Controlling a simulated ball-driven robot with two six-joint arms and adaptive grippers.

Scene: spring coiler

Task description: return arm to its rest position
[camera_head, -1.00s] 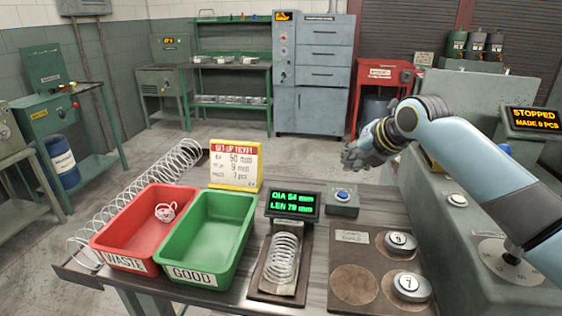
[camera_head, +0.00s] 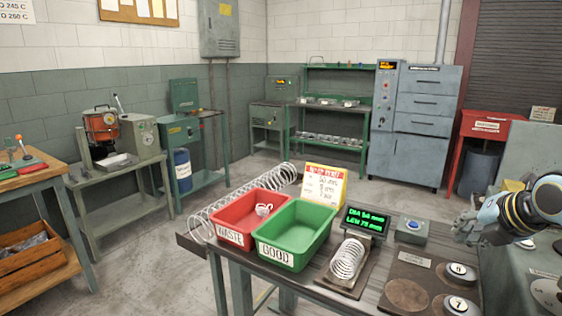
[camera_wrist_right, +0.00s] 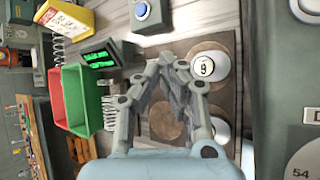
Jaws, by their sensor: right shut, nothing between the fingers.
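My right arm (camera_head: 545,200) comes in at the right edge of the head view. Its gripper (camera_head: 466,228) is raised beside the right end of the workbench. In the right wrist view the gripper (camera_wrist_right: 172,65) is shut and empty, its fingertips together. Below it lies the brown board (camera_wrist_right: 222,42) with round discs marked with numbers. My left gripper is not in view.
The bench holds a red WASTE bin (camera_head: 229,236) with a small tangled coil, a green GOOD bin (camera_head: 280,254), a measuring display (camera_head: 366,221) and a spring (camera_head: 347,258) on its stand. A grey machine (camera_head: 535,155) stands at the right. Open floor lies left of the bench.

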